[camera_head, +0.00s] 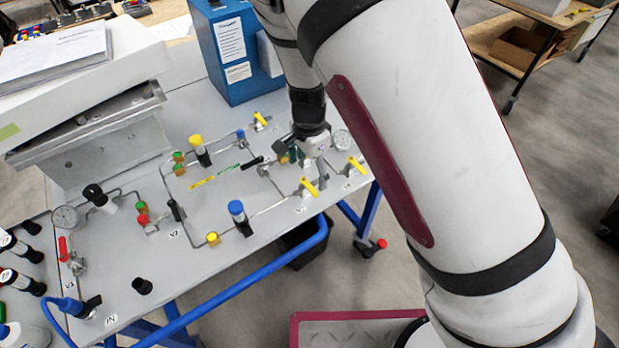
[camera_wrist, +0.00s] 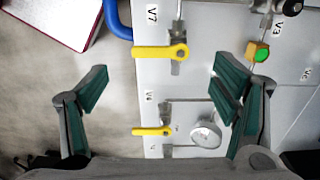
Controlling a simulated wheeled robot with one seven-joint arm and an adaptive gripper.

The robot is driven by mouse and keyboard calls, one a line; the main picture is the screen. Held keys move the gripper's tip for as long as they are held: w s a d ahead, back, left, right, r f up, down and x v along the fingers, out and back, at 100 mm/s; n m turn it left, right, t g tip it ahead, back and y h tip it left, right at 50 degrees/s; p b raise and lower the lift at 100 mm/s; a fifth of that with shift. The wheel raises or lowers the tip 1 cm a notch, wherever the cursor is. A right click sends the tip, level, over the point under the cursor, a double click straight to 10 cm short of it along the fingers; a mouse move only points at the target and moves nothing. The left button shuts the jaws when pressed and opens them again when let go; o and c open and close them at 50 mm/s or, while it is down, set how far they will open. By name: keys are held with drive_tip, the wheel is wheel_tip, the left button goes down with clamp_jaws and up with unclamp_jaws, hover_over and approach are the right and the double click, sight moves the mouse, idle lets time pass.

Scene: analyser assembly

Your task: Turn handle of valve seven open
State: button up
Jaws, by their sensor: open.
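The yellow handle of valve seven (camera_wrist: 158,52) shows in the wrist view just below the V7 label (camera_wrist: 152,14). It lies crosswise to its grey pipe. In the head view this handle (camera_head: 309,187) is near the panel's front edge, below my gripper. My gripper (camera_wrist: 160,84) is open and empty, with its green-padded fingers wide apart on either side of the handle's column. I see no contact with the handle. In the head view my gripper (camera_head: 293,155) hangs over the right part of the panel, its fingers partly hidden.
The V8 yellow handle (camera_wrist: 152,131) and a round gauge (camera_wrist: 206,134) are close by. Pipes and a blue-capped part (camera_head: 238,212) stand to the left. A blue box (camera_head: 235,55) stands behind. A blue rail (camera_head: 250,282) runs along the front.

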sight(309, 186)
drive_tip(key=shift+f, duration=2.55)
drive_tip(key=c, duration=1.1)
